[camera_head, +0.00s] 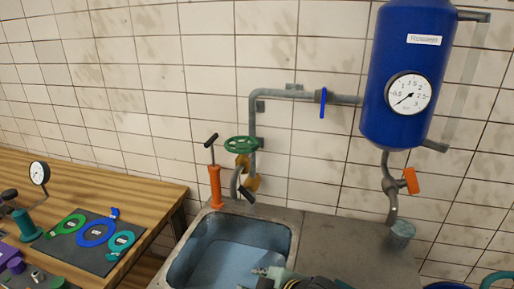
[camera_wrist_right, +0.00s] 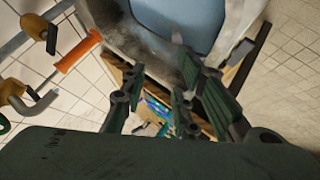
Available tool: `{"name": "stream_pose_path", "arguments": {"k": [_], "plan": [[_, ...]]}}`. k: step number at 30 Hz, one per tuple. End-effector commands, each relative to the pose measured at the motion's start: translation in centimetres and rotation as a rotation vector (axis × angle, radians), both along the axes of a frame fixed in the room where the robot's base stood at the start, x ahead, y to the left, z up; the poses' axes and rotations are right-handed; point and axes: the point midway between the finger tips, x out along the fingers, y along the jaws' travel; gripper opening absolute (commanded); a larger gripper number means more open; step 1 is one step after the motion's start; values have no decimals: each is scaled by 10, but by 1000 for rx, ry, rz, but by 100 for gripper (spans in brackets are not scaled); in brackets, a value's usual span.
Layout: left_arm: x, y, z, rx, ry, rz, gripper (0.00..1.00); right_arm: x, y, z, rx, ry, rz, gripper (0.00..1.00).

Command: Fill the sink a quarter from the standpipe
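The grey metal sink (camera_head: 284,243) has a smooth pale blue surface inside; I cannot tell whether it is water or the bare bottom. The sink also shows in the right wrist view (camera_wrist_right: 105,15). Behind it, the grey standpipe (camera_head: 252,112) comes down the wall with a green handwheel (camera_head: 242,144) and brass-coloured fittings (camera_head: 243,162) below. A blue lever (camera_head: 323,103) hangs down on its horizontal run. No stream is visible at the spout. My left gripper is out of view.
An orange hand pump (camera_head: 215,187) stands at the sink's back left. A blue tank (camera_head: 408,60) with a gauge (camera_head: 408,94) and an orange-handled valve (camera_head: 411,181) hangs at right. A wooden bench (camera_head: 110,178) with rings on a grey mat (camera_head: 70,250) is at left.

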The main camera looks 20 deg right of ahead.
Motion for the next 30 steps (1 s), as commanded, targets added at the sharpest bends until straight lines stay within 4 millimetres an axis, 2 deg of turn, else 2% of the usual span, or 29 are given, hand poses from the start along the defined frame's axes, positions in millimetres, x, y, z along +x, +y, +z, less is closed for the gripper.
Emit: {"name": "stream_pose_path", "arguments": {"k": [1,5,9,12,16,18,21,30], "plan": [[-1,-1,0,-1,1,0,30,21,-3,13,-42,-60,47,28],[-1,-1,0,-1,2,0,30,78,-13,59,-180,-247,191,28],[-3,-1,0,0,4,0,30,142,-45,129,-376,-474,314,28],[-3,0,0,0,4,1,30,173,-72,178,-496,-602,352,28],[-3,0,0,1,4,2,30,195,-100,225,-605,-712,367,28],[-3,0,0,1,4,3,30,200,-109,240,-639,-744,367,28],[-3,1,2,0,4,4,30,207,-114,250,-658,-765,367,28],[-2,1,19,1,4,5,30,246,-101,248,-657,-768,367,28]]}}
